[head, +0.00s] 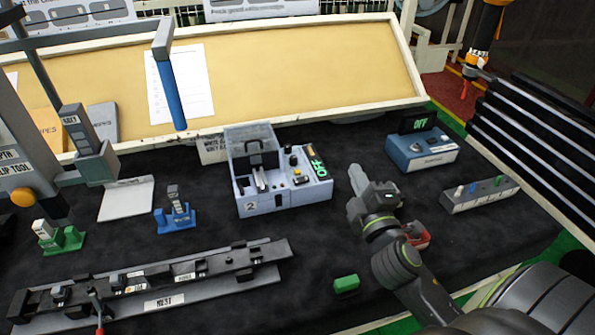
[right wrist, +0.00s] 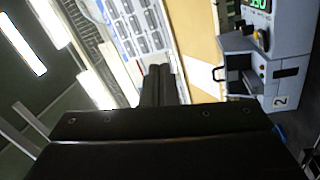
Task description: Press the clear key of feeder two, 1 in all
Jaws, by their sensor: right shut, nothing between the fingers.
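Feeder two (head: 265,203) is a grey-blue box marked "2" in the middle of the dark table. The key's lettering is too small to read. My right gripper (head: 356,176) is to the right of the feeder, apart from it, shut and empty. In the right wrist view, the shut fingers (right wrist: 158,78) point away and the feeder (right wrist: 268,70) appears sideways at the right. My left gripper is not in view.
A blue box (head: 422,155) with an "OFF" display stands behind right; a grey strip of buttons (head: 480,195) lies at the right. A green block (head: 346,284) lies in front. A long rail fixture (head: 150,285) and blue holder (head: 176,217) are left. A tan board (head: 290,70) rises behind.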

